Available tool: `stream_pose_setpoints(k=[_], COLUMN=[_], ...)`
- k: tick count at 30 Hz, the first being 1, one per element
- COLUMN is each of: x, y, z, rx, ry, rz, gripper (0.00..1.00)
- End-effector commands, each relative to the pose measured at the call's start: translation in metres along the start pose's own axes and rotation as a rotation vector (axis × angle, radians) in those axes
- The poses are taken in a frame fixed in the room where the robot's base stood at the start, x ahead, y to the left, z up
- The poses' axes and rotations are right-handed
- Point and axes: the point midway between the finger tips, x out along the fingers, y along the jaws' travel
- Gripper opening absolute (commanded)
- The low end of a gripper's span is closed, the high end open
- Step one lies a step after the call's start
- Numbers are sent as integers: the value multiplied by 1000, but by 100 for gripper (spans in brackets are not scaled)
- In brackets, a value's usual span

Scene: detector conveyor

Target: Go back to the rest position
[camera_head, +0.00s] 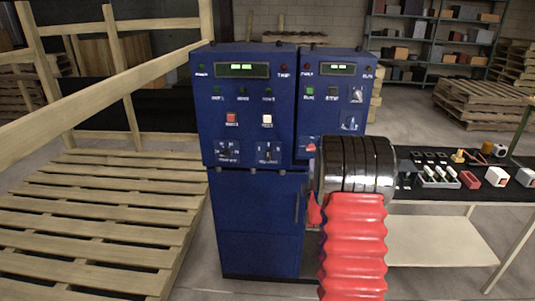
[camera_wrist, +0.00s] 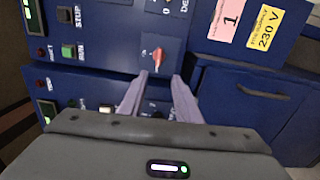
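The task names no object apart from my own arm. My gripper (camera_wrist: 161,76) shows in the wrist view with its two pale fingers apart and nothing seen between them. The fingertips point at a blue control panel (camera_wrist: 113,20), just below a red switch knob (camera_wrist: 155,54). I cannot tell whether they touch the panel.
A dark-topped table (camera_head: 440,205) with small parts stands right of the cabinet. Wooden pallets (camera_head: 110,220) and a wooden rail (camera_head: 120,85) are at left. Shelving (camera_head: 435,35) and stacked pallets (camera_head: 480,105) stand behind. Grey floor (camera_head: 425,125) shows behind the table.

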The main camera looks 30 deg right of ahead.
Motion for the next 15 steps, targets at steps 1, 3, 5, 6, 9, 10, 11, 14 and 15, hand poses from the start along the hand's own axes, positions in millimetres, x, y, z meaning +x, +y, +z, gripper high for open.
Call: stream_pose_setpoints(k=[1,3,5,6,9,10,11,14,15], x=[0,0,0,0,0,0,0,-3,-7], y=[0,0,0,0,-2,-6,-10,-34,-48], z=[0,0,0,0,0,0,0,0,0], rx=[0,0,2,8,45,63,88,191,236], ry=[0,0,0,0,0,0,-1,-13,-22], rz=[0,0,0,0,-10,-21,-40,-133,-184], gripper=[30,30,30,30,30,30,30,30,30])
